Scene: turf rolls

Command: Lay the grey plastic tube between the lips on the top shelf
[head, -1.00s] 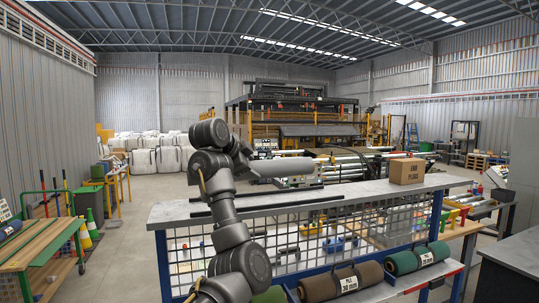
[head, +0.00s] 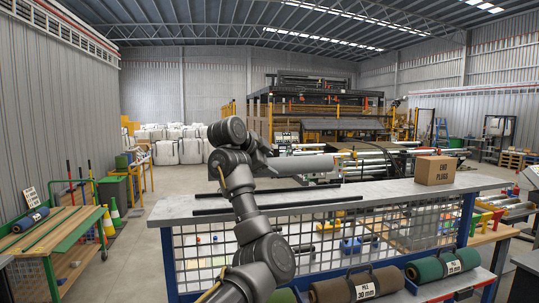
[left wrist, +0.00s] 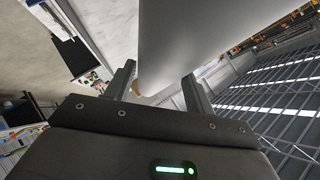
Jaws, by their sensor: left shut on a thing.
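The grey plastic tube (head: 305,165) is held roughly level above the top shelf (head: 405,193) in the head view. My left gripper (head: 264,165) is at the tube's left end, partly hidden by my own arm. In the left wrist view, the tube (left wrist: 190,40) rises large between the two fingers of my left gripper (left wrist: 160,88), which is shut on it. The lips (head: 290,206) are dark strips along the left part of the shelf; my arm crosses in front of them. A gap shows between tube and shelf. My right gripper is out of view.
A cardboard box (head: 434,170) stands on the shelf's right part. Brown (head: 355,285) and green (head: 443,264) rolls lie on a lower shelf behind which wire mesh (head: 325,240) rises. A wooden-topped cart (head: 45,235) stands at the left.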

